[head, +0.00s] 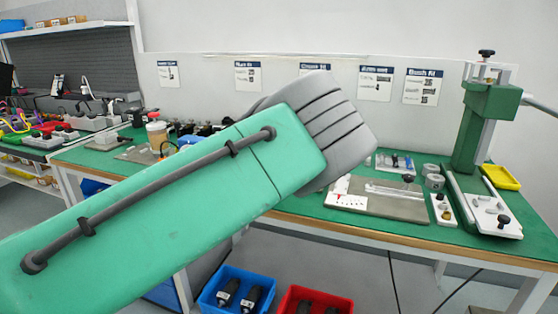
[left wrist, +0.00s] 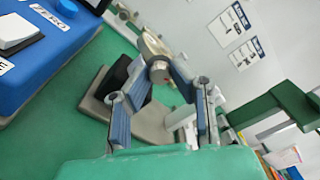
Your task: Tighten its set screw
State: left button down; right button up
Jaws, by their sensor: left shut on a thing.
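My left arm, green with a grey ribbed end, crosses the head view from the lower left and hides what lies behind it. My left gripper (left wrist: 160,78) shows in the left wrist view, its blue-grey fingers converging on a small grey round part (left wrist: 159,69). It is shut on this part. A tan disc-like piece (left wrist: 153,43) shows just beyond it; I cannot tell whether they are joined. A grey fixture with a flat base (left wrist: 97,108) stands behind the fingers. No set screw can be made out. My right gripper is not in view.
The green-topped bench (head: 297,207) holds a grey plate (head: 405,208), a small white block with knobs (head: 443,210), a green press (head: 487,110) and a yellow tray (head: 500,177). Blue (head: 207,297) and red (head: 343,302) bins sit below. A blue box (left wrist: 35,45) shows at the wrist view's upper left.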

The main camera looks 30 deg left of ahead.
pick_arm(q)
jog(key=shift+s+d+f+m, duration=0.1)
jog(key=shift+f+m, duration=0.15)
jog(key=shift+m, duration=0.5)
jog(key=shift+s+f+m, duration=0.1)
jog(key=shift+f+m, duration=0.15)
jog(key=shift+m, duration=0.5)
jog(key=c, duration=1.4)
grip_release()
jog(key=shift+w+r, duration=0.15)
jog(key=shift+r, duration=0.1)
jog(key=shift+v, duration=3.75)
